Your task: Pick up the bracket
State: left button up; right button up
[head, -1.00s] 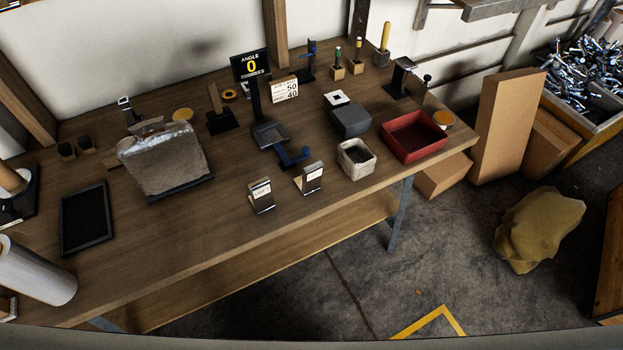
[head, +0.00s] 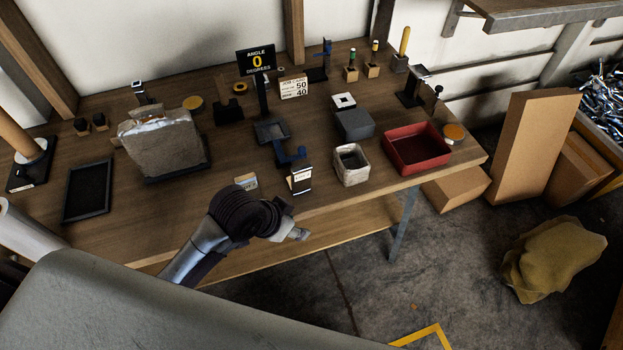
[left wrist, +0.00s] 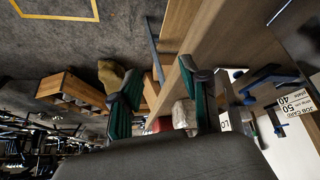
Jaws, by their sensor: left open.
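A blue angled piece (head: 290,155), which looks like the bracket, sits on the wooden workbench (head: 330,195) beside a dark square tray. Blue parts also show at the right of the left wrist view (left wrist: 264,76), partly cut up by nearer things. My left gripper (head: 293,220) is over the bench's front edge, nearer the camera than the blue piece and apart from it. In the left wrist view its two green-padded fingers (left wrist: 163,80) are spread with nothing between them. My right gripper is not in view.
A labelled metal holder (head: 301,179) stands just beyond my left gripper; another (head: 246,182) is partly hidden by my arm. A whitish square pot (head: 351,164) and a red tray (head: 417,148) stand to the right. A job card (head: 293,87) stands behind.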

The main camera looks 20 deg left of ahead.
aim_at(302, 168)
pick_arm(q)
jog(key=w+a+r+m+g, duration=0.1)
jog(key=w+a+r+m, duration=0.2)
jog(key=r, duration=0.5)
jog(key=w+a+r+m, duration=0.1)
jog(key=w+r+m, duration=0.1)
jog(key=w+r, duration=0.45)
jog(key=x, duration=0.6)
jog(key=shift+s+d+f, duration=0.2)
jog(key=shift+s+d, duration=0.05)
jog(key=shift+s, duration=0.1)
jog(key=shift+p+x, duration=0.7)
jog(key=shift+x, duration=2)
jog(key=shift+s, duration=0.1)
grip_shut()
